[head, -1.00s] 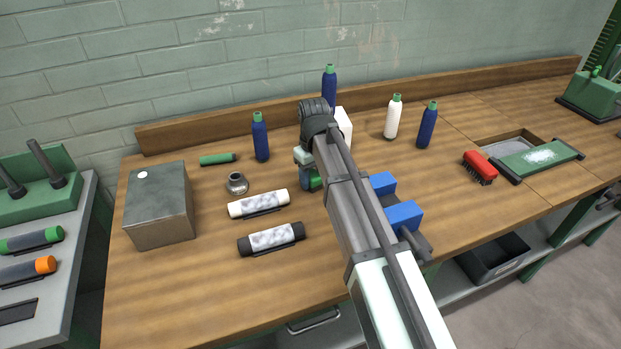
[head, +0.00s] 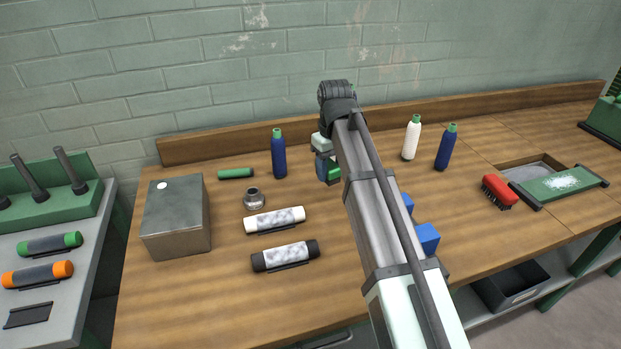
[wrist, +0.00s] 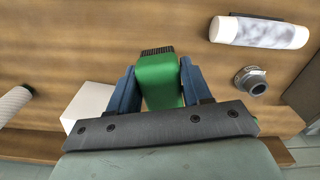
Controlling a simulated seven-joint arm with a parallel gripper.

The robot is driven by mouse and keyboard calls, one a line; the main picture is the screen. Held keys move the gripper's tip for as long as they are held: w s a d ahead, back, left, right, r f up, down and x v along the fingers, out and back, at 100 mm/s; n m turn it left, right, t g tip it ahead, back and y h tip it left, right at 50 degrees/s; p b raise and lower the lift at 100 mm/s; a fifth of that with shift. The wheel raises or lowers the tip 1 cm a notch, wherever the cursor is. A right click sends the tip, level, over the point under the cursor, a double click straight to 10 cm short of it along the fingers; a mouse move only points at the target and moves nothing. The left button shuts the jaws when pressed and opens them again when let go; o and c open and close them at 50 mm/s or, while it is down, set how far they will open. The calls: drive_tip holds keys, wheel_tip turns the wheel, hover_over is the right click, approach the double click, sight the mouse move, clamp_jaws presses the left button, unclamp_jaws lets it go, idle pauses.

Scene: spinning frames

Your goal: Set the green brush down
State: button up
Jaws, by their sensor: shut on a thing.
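The green brush (wrist: 160,82) is between the two blue fingers of my gripper (wrist: 160,85) in the wrist view, its dark bristles (wrist: 157,51) showing at the far end. My gripper is shut on it. In the head view my gripper (head: 327,167) hangs over the back middle of the workbench (head: 210,300), with a bit of the green brush (head: 334,168) showing beside my arm. The brush seems to be above the bench top; the exact gap cannot be told.
Left of my gripper stand a blue bottle (head: 279,155), a metal ring (head: 254,199), a white roll (head: 275,220) and a black roll (head: 286,256). A white bottle (head: 411,138), another blue bottle (head: 446,147) and a red brush (head: 498,191) are right. A white box (wrist: 88,106) is near my gripper.

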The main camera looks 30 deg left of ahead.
drive_tip(key=shift+w+a+r, duration=0.1)
drive_tip(key=shift+a+r, duration=0.1)
drive_tip(key=shift+r, duration=0.85)
drive_tip(key=shift+s+a+r, duration=0.1)
drive_tip(key=shift+a+r, duration=0.05)
drive_tip(key=shift+r, duration=0.9)
drive_tip(key=shift+w+a+r, duration=0.1)
drive_tip(key=shift+a+r, duration=0.1)
drive_tip(key=shift+r, duration=0.85)
drive_tip(key=s+a+m, duration=0.1)
drive_tip(key=s+a, duration=0.3)
drive_tip(key=a, duration=0.9)
drive_tip(key=s+a+m, duration=0.1)
drive_tip(key=s+a, duration=0.3)
drive_tip(key=a, duration=0.9)
drive_tip(key=s+a+m, duration=0.1)
drive_tip(key=s+a, duration=0.4)
drive_tip(key=a, duration=0.9)
drive_tip(key=shift+w+d+f, duration=0.1)
drive_tip(key=shift+f, duration=2.45)
drive_tip(key=shift+w+d+f, duration=0.1)
drive_tip(key=shift+d+f, duration=0.05)
drive_tip(key=shift+f, duration=2.4)
drive_tip(key=shift+w+d+f, duration=0.1)
drive_tip(key=shift+f, duration=2.45)
drive_tip(key=shift+f, duration=0.1)
drive_tip(key=o, duration=1.1)
drive_tip(key=shift+c, duration=0.2)
